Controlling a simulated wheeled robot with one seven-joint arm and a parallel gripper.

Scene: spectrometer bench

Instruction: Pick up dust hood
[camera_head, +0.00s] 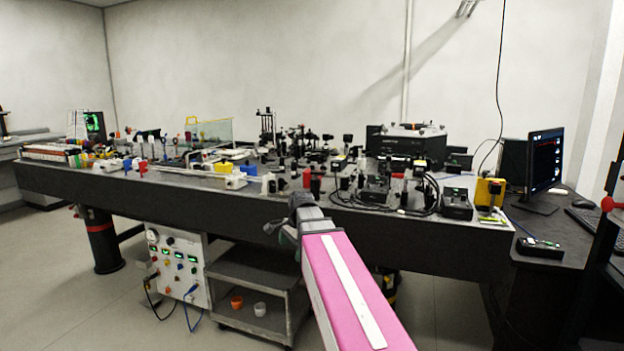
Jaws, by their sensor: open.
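I cannot pick out a dust hood with certainty. A clear panel-like or box-like cover with yellow edging (216,131) stands at the back left of the long dark bench (150,190); it may be the hood, but it is too small to tell. My gripper (284,226) is at the end of my pink arm, in front of the bench's front edge near the middle. It is open and appears empty, though its fingers are small and partly hidden by the wrist. It is well apart from the clear cover.
Optical mounts (310,140) and cables crowd the bench top. A monitor (544,165) stands at the right. Below are a white instrument box (178,262) with knobs and a grey cart (250,275) holding two small cups. The floor at front left is clear.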

